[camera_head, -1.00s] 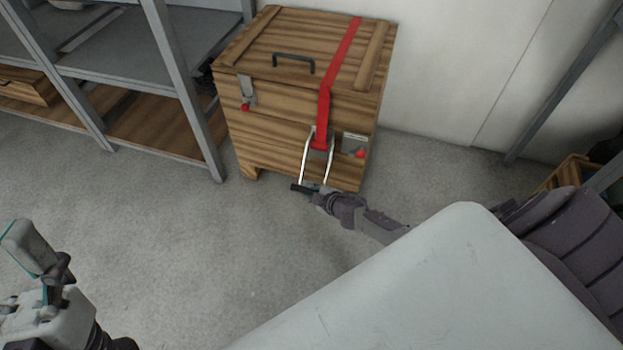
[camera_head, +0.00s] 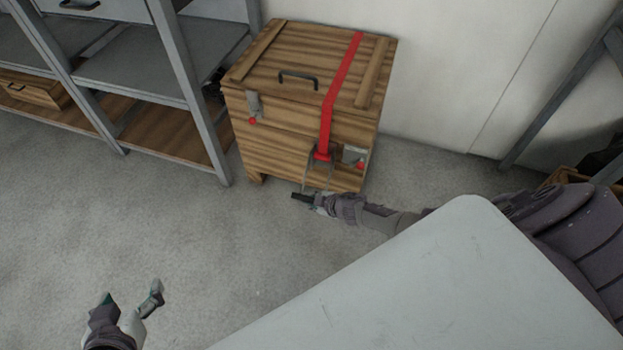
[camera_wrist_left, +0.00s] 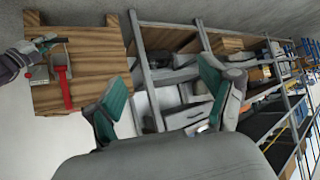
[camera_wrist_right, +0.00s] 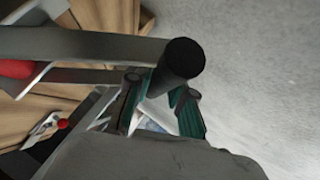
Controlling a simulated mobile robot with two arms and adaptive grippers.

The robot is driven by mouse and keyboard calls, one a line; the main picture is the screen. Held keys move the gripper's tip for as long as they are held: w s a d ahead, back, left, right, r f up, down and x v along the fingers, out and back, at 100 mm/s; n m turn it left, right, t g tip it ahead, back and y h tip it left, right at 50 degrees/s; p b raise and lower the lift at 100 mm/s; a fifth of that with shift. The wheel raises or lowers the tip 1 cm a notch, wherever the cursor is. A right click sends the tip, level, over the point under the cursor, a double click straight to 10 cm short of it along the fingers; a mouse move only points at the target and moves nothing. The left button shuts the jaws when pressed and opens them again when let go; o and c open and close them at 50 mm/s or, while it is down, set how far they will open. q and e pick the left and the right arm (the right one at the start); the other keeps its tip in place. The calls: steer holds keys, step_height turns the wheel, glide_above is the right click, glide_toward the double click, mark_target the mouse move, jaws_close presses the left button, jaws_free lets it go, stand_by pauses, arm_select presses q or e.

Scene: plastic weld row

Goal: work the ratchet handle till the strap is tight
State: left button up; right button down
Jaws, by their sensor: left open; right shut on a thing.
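A wooden crate (camera_head: 258,145) stands against the wall with a red strap (camera_head: 343,75) running over its lid and down its front. The strap enters a metal ratchet (camera_head: 322,157) on the front face. The ratchet handle (camera_head: 300,196) hangs low, its black grip end near the crate's bottom edge. My right gripper (camera_head: 318,201) is shut on the handle; the right wrist view shows the black grip (camera_wrist_right: 182,64) between the fingers (camera_wrist_right: 158,100). My left gripper (camera_head: 130,302) is open and empty above the floor, away from the crate; its spread fingers show in the left wrist view (camera_wrist_left: 165,95).
Metal latches with red knobs (camera_head: 252,120) sit on the crate's front. A grey shelf rack (camera_head: 200,110) stands close to its left. Another rack frame (camera_head: 560,100) is at the right. The floor (camera_head: 180,235) before the crate is clear.

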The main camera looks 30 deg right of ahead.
steer(key=shift+s+a+r+p, duration=0.2)
steer(key=shift+a+r+p, duration=0.1)
steer(key=shift+r+p, duration=0.25)
steer(key=shift+s+a+r+p, duration=0.15)
steer(key=shift+r+p, duration=0.35)
steer(key=shift+p, duration=0.3)
arm_select(q)
steer(key=s+a+f+g+y+p, duration=0.1)
steer(key=s+a+f+g+y, duration=0.2)
steer(key=s+g, duration=0.6)
arm_select(e)
steer(key=shift+s+a+r, duration=0.1)
steer(key=shift+a+r, duration=0.05)
steer(key=shift+r, duration=0.3)
steer(key=shift+r+p, duration=0.2)
steer(key=shift+p, duration=0.15)
arm_select(q)
steer(key=shift+s+a+f+t+h+p, duration=0.15)
steer(key=shift+f+t+h, duration=0.3)
steer(key=shift+f, duration=0.6)
steer(key=shift+s+f+t+h+p, duration=0.1)
steer(key=shift+f+t+h+p, duration=0.15)
steer(key=shift+f+t, duration=0.55)
arm_select(e)
steer(key=shift+r, duration=0.35)
arm_select(q)
steer(key=shift+f+g, duration=0.25)
